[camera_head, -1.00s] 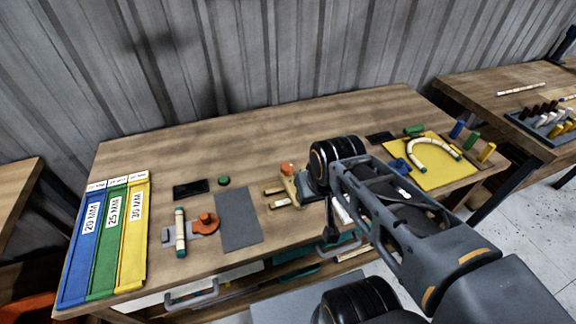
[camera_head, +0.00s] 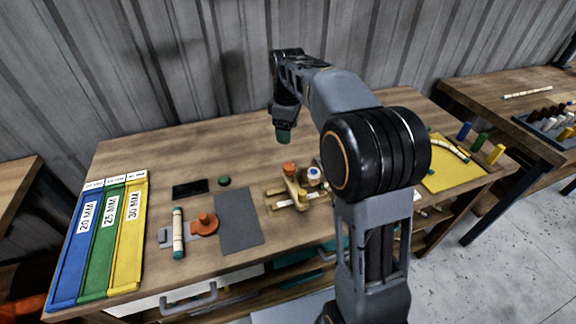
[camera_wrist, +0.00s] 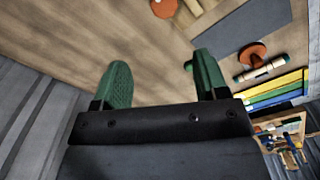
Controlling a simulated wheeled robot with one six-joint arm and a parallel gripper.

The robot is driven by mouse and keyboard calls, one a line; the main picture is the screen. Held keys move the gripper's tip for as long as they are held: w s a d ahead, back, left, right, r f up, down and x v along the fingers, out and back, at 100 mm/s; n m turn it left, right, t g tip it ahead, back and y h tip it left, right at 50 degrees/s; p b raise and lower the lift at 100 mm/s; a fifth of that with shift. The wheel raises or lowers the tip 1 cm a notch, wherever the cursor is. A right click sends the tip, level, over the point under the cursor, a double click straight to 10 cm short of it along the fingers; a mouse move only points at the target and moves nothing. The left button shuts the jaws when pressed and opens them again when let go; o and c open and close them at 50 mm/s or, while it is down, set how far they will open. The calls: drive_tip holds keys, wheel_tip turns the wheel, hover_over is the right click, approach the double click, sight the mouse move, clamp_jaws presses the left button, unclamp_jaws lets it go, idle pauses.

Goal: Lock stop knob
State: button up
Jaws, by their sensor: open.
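Two orange knobs show; I cannot tell which is the stop knob. One orange knob (camera_head: 290,169) tops a wooden fixture (camera_head: 277,205) mid-table; it shows at the top of the wrist view (camera_wrist: 163,8). The other orange knob (camera_head: 205,219) sits on an orange part of a grey holder (camera_head: 182,231), beside a cream rod with green ends (camera_head: 178,235); the wrist view shows it at upper right (camera_wrist: 250,53). My gripper (camera_head: 283,135) hangs above the back of the table, apart from both. Its green fingers (camera_wrist: 160,82) are spread and empty.
A blue-and-white round part (camera_head: 314,174) sits by the fixture. A grey mat (camera_head: 238,222), a black panel (camera_head: 190,188) and a green button (camera_head: 224,181) lie left of it. Colored bins (camera_head: 102,240) stand far left; a yellow board (camera_head: 440,178) lies right. The back left table is clear.

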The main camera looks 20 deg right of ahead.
sight(288, 166)
drive_tip(key=f, duration=0.4)
drive_tip(key=f+n, duration=0.1)
drive_tip(key=f, duration=0.3)
drive_tip(key=f+n, duration=0.1)
drive_tip(key=f, duration=0.4)
drive_tip(key=shift+s, duration=0.35)
drive_tip(key=shift+c, duration=0.4)
drive_tip(key=c, duration=0.8)
drive_tip(key=shift+c, duration=0.2)
